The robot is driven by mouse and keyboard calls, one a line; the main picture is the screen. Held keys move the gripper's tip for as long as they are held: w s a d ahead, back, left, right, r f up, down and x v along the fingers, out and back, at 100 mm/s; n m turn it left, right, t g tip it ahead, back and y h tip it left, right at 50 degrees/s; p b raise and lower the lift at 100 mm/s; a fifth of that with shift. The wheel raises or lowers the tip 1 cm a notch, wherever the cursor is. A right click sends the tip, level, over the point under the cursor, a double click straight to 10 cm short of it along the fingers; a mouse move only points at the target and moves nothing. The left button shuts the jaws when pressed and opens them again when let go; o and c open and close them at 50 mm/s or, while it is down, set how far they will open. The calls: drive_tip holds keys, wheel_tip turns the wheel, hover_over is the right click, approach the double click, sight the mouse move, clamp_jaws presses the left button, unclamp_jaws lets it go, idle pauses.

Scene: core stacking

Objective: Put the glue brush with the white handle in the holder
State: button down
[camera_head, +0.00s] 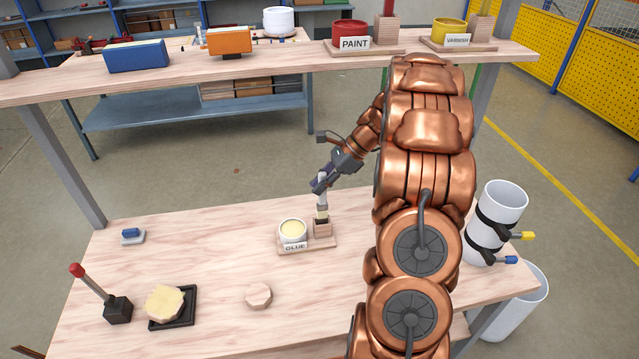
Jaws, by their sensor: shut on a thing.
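The glue brush with the white handle (322,195) stands about upright, its lower end at the small wooden holder block (322,229). I cannot tell how deep the brush sits in the block. The block stands on a wooden base with a white glue pot (292,233) and a GLUE label at its left. My gripper (322,182) is shut on the upper part of the white handle, directly above the block. The gripper hides the top of the handle.
On the table are a blue-topped brush (132,235), a red-handled tool in a black block (117,308), a sponge on a black tray (165,303) and a wooden octagon (258,295). White cylinders (497,220) are at right. An upper shelf (270,62) holds paint and varnish pots.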

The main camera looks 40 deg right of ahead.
sight(321, 209)
drive_tip(key=shift+f+b, duration=0.7)
drive_tip(key=shift+f, duration=2.75)
drive_tip(key=c, duration=1)
unclamp_jaws()
drive_tip(key=shift+r, duration=0.1)
drive_tip(key=v, duration=1.1)
drive_tip(key=shift+s+d+r, duration=0.1)
drive_tip(key=shift+d+r, duration=0.15)
drive_tip(key=shift+r, duration=0.05)
